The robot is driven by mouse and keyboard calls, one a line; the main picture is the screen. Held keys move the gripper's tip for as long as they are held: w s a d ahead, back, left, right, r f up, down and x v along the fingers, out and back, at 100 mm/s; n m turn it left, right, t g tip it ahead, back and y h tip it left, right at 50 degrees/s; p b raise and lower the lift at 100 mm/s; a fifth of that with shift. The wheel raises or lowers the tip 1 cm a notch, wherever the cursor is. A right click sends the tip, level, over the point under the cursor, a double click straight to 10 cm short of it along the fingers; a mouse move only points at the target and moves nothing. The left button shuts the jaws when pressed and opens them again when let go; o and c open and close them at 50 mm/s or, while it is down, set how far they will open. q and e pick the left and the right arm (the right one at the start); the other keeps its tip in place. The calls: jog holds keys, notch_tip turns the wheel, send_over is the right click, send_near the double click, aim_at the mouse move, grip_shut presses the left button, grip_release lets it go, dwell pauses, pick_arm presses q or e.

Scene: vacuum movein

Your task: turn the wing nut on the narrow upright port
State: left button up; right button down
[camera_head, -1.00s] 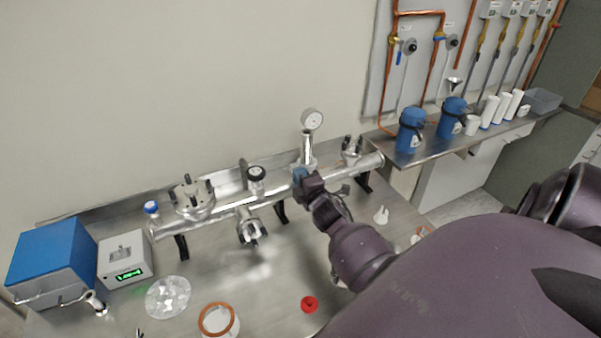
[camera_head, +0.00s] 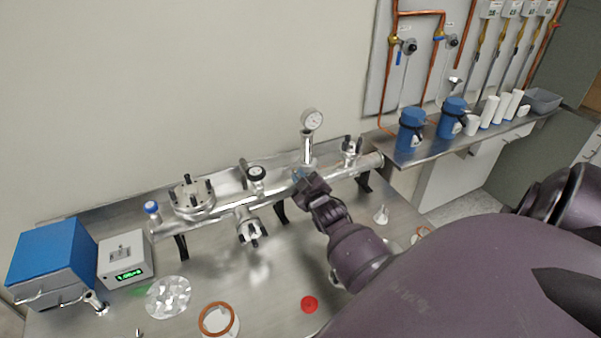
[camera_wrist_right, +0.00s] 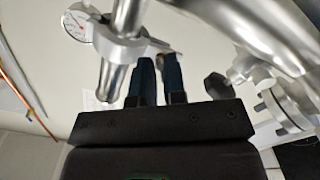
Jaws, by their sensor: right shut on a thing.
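The narrow upright port (camera_head: 308,145) stands on the horizontal metal manifold (camera_head: 231,206) and carries a round dial gauge (camera_head: 312,119). In the right wrist view the gauge (camera_wrist_right: 76,26) is at upper left, and a silver clamp (camera_wrist_right: 122,44) rings the port's tube. My right gripper (camera_head: 299,173) is just in front of the port's foot. In the right wrist view its two blue fingers (camera_wrist_right: 160,62) reach up beside the clamp, shut on the wing nut at its side with a narrow gap between them. The wing nut is mostly hidden by the fingers. My left gripper is not in view.
Other clamped ports sit along the manifold, with a wide flange (camera_head: 190,200) at left and a smaller port (camera_head: 350,150) at right. A blue box (camera_head: 52,262), a grey readout unit (camera_head: 124,262), a copper-coloured ring (camera_head: 204,331) and a red cap (camera_head: 309,304) are on the bench.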

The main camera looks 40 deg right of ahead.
jog(key=m, duration=0.6)
jog(key=shift+a, duration=0.1)
dwell(0.4)
jog(key=c, duration=1.5)
grip_release()
jog(key=shift+f, duration=0.1)
pick_arm(q)
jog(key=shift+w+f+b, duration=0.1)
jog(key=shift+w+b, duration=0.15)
jog(key=shift+b, duration=0.25)
pick_arm(e)
jog(key=v, duration=1)
jog(key=shift+s, duration=0.4)
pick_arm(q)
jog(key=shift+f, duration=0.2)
pick_arm(e)
jog(key=shift+a, duration=0.1)
